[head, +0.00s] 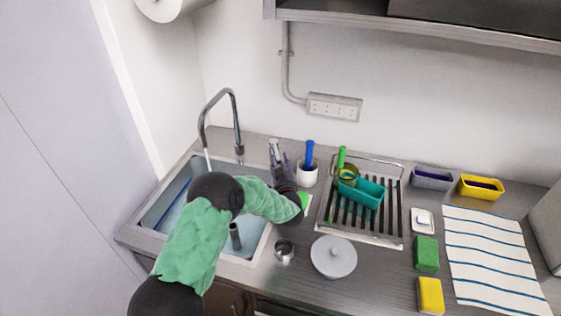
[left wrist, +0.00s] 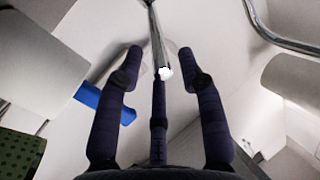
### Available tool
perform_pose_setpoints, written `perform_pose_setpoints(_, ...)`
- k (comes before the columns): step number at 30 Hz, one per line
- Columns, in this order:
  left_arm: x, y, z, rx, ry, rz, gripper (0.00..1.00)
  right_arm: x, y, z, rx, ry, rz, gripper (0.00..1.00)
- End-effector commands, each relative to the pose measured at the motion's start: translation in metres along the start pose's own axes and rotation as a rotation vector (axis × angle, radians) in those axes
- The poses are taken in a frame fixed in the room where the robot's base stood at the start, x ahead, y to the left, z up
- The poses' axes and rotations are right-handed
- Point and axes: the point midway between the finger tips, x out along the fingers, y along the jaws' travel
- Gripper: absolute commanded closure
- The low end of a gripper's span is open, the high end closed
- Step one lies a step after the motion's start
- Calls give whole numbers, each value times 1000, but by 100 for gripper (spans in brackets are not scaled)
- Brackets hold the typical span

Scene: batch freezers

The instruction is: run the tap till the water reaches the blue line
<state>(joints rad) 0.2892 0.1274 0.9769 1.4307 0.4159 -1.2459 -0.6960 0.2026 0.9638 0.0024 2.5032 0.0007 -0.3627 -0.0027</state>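The tap (head: 237,125) arches over the sink (head: 150,217) at the left, and a thin pale stream (head: 207,159) falls from its spout. A blue line (head: 175,203) shows on the sink's inner side. I cannot tell the water level against it; my left arm hides much of the basin. My left gripper (head: 275,152) is right of the tap's base, fingers pointing up. In the left wrist view the gripper (left wrist: 158,65) is open, and a metal rod with a pale tip (left wrist: 165,73) shows between its fingers; contact is not visible. My right gripper is out of view.
A grey upright pipe (head: 235,238) stands in the sink. Right of my gripper are a white cup with a blue-handled brush (head: 309,152) and a drying rack (head: 391,235) with a teal tub (head: 362,194). A metal cup (head: 284,250) and grey lid (head: 333,257) lie in front.

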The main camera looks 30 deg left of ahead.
Motion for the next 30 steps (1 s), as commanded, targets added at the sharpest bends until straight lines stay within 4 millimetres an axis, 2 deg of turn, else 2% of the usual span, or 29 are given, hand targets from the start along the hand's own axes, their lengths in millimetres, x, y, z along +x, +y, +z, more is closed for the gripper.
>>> perform_pose_setpoints(15,-92,0,-2,-1,5,0,62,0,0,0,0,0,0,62)
perform_pose_setpoints(21,-109,0,-2,-1,5,-1,62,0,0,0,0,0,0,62)
perform_pose_setpoints(30,-111,0,-2,-1,6,-2,62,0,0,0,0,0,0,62)
